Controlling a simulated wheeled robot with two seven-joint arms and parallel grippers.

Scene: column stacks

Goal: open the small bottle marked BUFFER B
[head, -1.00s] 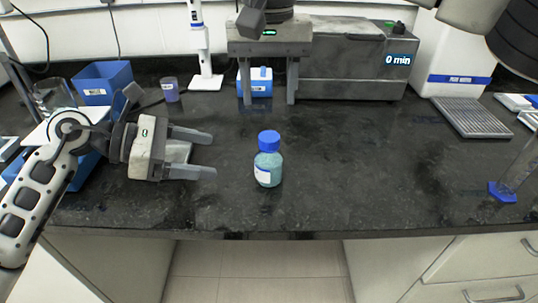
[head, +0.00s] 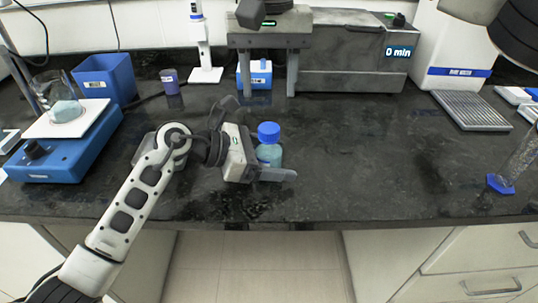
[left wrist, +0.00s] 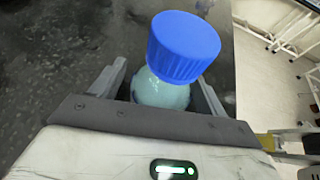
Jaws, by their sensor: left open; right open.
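The small bottle (head: 269,154) has a blue screw cap (head: 268,131) and pale teal contents. It stands upright on the dark bench, and its cap is on. In the left wrist view the cap (left wrist: 184,46) rises above the bottle body (left wrist: 160,92). No label writing can be read on it now. My left gripper (head: 281,165) is open, with one finger on each side of the bottle body, below the cap. I cannot tell whether either finger touches it. My right gripper (head: 268,82) is open and points down at the back, away from the bottle.
A cylinder (head: 520,160) stands far right. The bench right of the bottle is clear.

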